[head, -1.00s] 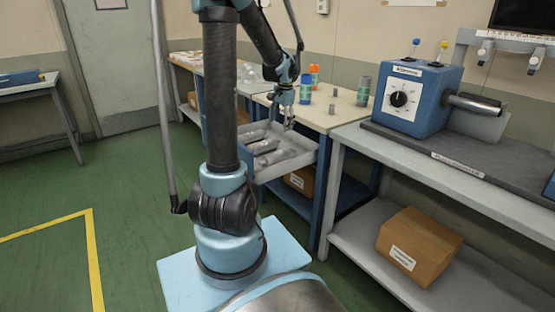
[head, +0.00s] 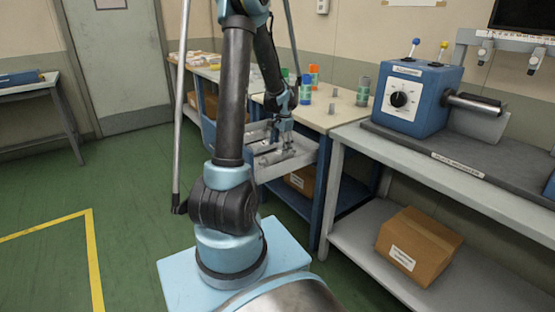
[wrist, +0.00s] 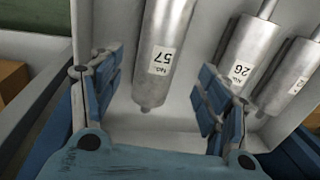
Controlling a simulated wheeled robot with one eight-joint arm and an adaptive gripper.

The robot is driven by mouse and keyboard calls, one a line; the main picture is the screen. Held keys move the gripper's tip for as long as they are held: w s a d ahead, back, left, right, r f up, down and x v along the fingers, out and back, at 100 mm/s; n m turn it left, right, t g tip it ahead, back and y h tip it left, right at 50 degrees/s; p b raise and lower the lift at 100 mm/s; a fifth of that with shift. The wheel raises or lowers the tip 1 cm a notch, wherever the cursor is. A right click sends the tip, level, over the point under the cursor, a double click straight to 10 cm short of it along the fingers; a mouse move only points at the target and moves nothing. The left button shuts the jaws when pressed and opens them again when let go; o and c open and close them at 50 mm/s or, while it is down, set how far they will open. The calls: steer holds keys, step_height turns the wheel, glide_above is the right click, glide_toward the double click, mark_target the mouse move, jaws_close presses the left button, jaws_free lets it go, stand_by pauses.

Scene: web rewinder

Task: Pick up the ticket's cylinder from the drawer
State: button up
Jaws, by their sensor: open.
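The open drawer (head: 312,158) holds several metal cylinders. In the wrist view, a thick cylinder labelled 57 (wrist: 171,32) lies lengthwise near the middle. A cylinder labelled 26 (wrist: 247,50) lies to its right, and another labelled cylinder (wrist: 293,78) is at the far right, its number hard to read. My gripper (wrist: 160,92) is open, with its blue fingers on either side of the lower end of cylinder 57, apart from it. In the head view my gripper (head: 283,140) is down at the drawer. No ticket can be made out.
Coloured canisters (head: 363,91) and small grey pieces stand on the cabinet top above the drawer. A blue machine (head: 418,97) sits on the bench at right. A cardboard box (head: 418,245) lies on its lower shelf. The drawer wall (wrist: 82,30) is close to the left finger.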

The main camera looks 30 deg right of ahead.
mark_target(280, 152)
steer(key=shift+w+f, duration=0.2)
steer(key=shift+f, duration=1.2)
steer(key=shift+w+f, duration=0.15)
steer(key=shift+f, duration=1.2)
jaws_close()
steer(key=shift+r, duration=0.1)
